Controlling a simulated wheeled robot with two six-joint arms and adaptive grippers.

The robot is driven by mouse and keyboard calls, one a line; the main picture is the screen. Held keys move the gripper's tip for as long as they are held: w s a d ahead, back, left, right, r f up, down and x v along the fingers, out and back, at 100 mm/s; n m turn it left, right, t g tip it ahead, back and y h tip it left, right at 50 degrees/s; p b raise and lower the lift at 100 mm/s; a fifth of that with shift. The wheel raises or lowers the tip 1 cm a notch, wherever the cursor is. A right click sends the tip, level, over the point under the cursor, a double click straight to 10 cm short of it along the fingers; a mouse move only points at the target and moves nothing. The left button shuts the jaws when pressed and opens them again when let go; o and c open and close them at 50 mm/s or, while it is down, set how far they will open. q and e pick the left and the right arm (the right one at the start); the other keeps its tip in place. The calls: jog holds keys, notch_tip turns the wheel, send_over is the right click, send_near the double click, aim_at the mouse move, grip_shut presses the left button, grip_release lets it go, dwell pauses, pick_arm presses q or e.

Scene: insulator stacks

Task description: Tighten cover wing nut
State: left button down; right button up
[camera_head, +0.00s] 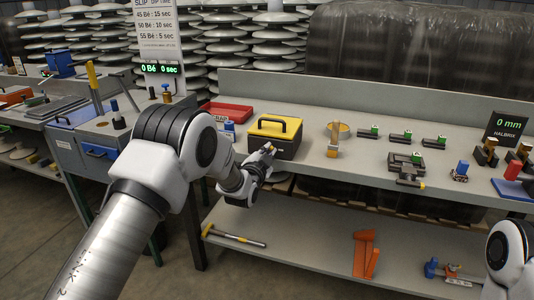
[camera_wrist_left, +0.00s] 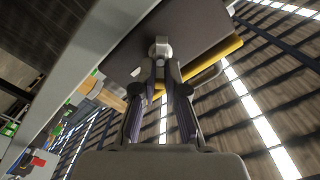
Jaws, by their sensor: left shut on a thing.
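A dark box (camera_head: 288,147) with a yellow cover (camera_head: 262,131) and a black handle stands near the front edge of the bench. My left gripper (camera_head: 268,149) is at the front face of this box. In the left wrist view the box's dark face (camera_wrist_left: 192,28) and its yellow cover edge (camera_wrist_left: 220,57) fill the upper part. A small grey metal wing nut (camera_wrist_left: 160,47) stands out from that face. My left fingertips (camera_wrist_left: 160,66) are shut on it; they partly hide its shape. My right gripper is out of view.
A red tray (camera_head: 227,111) sits behind and left of the box. A wood-coloured fixture (camera_head: 333,147) and several dark tools with green tags stand to its right. A hammer (camera_head: 235,237) and an orange stand (camera_head: 366,255) are on the lower shelf (camera_head: 310,255).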

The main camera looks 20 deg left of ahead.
pick_arm(q)
jog(key=m, duration=0.2)
jog(key=m+b, duration=0.1)
jog(key=m, duration=0.1)
jog(key=shift+w+d+r+m, duration=0.1)
jog(key=shift+d+r+m, duration=0.05)
jog(key=shift+m, duration=0.15)
jog(key=shift+f+m+b, duration=0.2)
jog(key=shift+m+b, duration=0.15)
jog(key=shift+m, duration=1.95)
jog(key=c, duration=1.2)
grip_release()
jog(key=shift+w+d+f, duration=0.1)
jog(key=shift+f, duration=0.25)
